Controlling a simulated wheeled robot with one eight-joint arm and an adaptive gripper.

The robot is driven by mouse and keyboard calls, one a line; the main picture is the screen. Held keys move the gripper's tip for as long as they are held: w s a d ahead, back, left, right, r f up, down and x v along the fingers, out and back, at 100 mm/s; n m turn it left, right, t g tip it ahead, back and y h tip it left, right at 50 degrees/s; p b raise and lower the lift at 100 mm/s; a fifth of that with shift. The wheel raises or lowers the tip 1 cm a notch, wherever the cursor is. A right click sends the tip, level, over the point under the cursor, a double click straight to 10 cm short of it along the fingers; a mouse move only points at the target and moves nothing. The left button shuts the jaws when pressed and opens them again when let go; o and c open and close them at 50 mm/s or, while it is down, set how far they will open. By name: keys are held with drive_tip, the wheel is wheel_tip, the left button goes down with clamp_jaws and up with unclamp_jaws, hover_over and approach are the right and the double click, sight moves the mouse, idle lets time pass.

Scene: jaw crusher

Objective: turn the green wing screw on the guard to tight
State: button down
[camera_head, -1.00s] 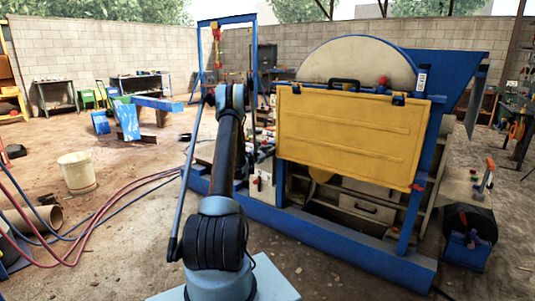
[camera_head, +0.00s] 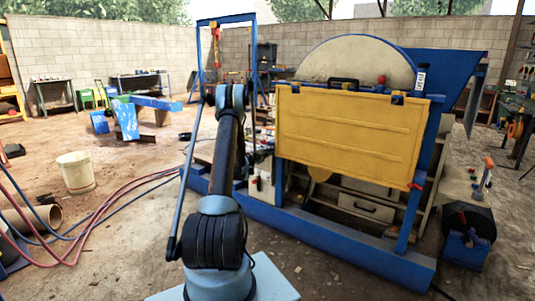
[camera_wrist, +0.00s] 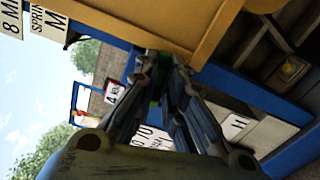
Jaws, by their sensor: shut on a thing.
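The yellow guard (camera_head: 348,135) hangs upright on the front of the blue-framed crusher. Its yellow edge (camera_wrist: 200,22) crosses the top of the wrist view. In the wrist view my gripper (camera_wrist: 161,68) has its fingertips close together at the guard's edge, beside the blue frame. A small bit of green, the wing screw (camera_wrist: 156,90), shows between the fingers, which are shut on it. Most of the screw is hidden by the fingers, so its angle cannot be told. In the head view my arm hides the gripper and the screw.
The blue base beam (camera_head: 335,252) of the crusher runs along the floor. A red knob (camera_head: 417,187) sits at the guard's lower right. Hoses (camera_head: 110,215) and a white bucket (camera_head: 76,172) lie to the left. White lettered signs (camera_wrist: 237,124) are near my fingers.

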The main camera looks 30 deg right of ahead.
drive_tip(key=shift+s+d+f+m, duration=0.1)
drive_tip(key=shift+s+m, duration=0.05)
drive_tip(key=shift+m, duration=0.4)
drive_tip(key=shift+s+d+m, duration=0.1)
drive_tip(key=shift+m, duration=0.45)
drive_tip(key=c, duration=1.7)
unclamp_jaws()
drive_tip(key=shift+w+a, duration=0.1)
drive_tip(key=shift+a, duration=0.15)
drive_tip(key=v, duration=1.1)
drive_tip(key=shift+a+f, duration=0.1)
drive_tip(key=shift+a, duration=0.25)
